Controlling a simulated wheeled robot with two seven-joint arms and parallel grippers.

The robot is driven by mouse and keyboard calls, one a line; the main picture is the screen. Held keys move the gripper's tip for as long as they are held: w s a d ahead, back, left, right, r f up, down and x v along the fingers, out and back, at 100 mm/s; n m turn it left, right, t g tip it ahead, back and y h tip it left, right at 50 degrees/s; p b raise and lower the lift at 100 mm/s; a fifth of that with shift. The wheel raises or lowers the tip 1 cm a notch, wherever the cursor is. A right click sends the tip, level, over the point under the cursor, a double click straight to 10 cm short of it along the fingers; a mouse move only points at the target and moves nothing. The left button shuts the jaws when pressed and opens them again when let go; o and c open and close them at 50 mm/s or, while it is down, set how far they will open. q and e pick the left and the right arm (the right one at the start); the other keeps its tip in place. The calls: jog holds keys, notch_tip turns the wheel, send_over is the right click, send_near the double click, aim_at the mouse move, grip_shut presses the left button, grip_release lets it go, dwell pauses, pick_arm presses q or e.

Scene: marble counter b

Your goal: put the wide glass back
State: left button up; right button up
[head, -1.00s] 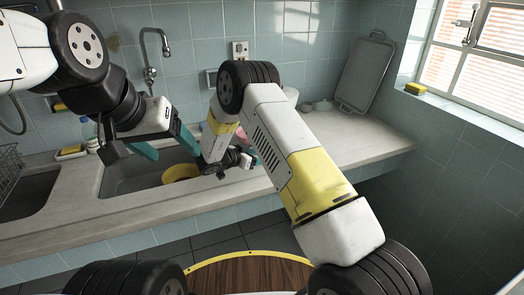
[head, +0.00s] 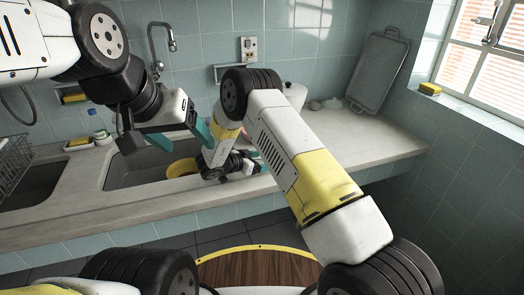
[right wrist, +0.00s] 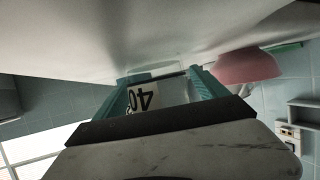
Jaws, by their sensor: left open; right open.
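In the right wrist view my right gripper (right wrist: 168,78) has its teal fingers spread, close to the pale counter surface. A white label marked "40" (right wrist: 143,97) shows between the fingers. Faint clear edges (right wrist: 152,73) by the fingertips may be the wide glass; I cannot tell for sure. In the head view my right arm hides most of the right gripper. No wide glass can be made out in the head view. My left gripper (head: 182,136) is open, its teal fingers above the sink, with nothing seen between them.
A yellow bowl (head: 181,169) sits in the sink (head: 122,178). A pink bowl (right wrist: 246,66) is beside the right gripper. A faucet (head: 157,50) rises behind the sink. A tray (head: 378,70) leans on the wall at the right. The right counter end (head: 372,146) is clear.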

jog(key=shift+r, duration=0.1)
